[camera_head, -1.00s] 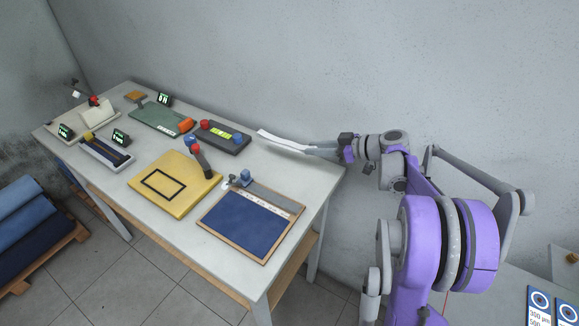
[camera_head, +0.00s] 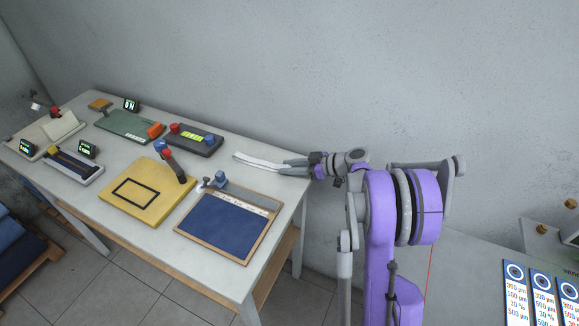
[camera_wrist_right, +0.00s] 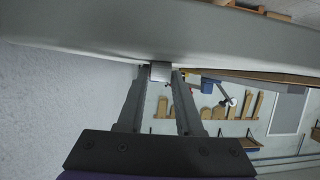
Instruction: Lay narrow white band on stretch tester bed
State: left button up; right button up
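The narrow white band (camera_head: 258,161) extends left from my right gripper (camera_head: 295,168), by the table's back right edge. The fingers are closed about its right end. In the right wrist view, a pale piece (camera_wrist_right: 160,71) sits between the fingertips of my right gripper (camera_wrist_right: 161,80). I cannot tell whether the band touches the table. A green bed (camera_head: 130,124) with an orange block (camera_head: 154,130) and a small display (camera_head: 131,104) is at the table's back left; it may be the stretch tester. My left gripper is not in view.
The wall (camera_head: 330,70) is close behind. Printed cards (camera_head: 543,290) lie at lower right.

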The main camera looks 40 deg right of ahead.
jog(key=shift+o, duration=1.2)
jog(key=shift+f, duration=0.1)
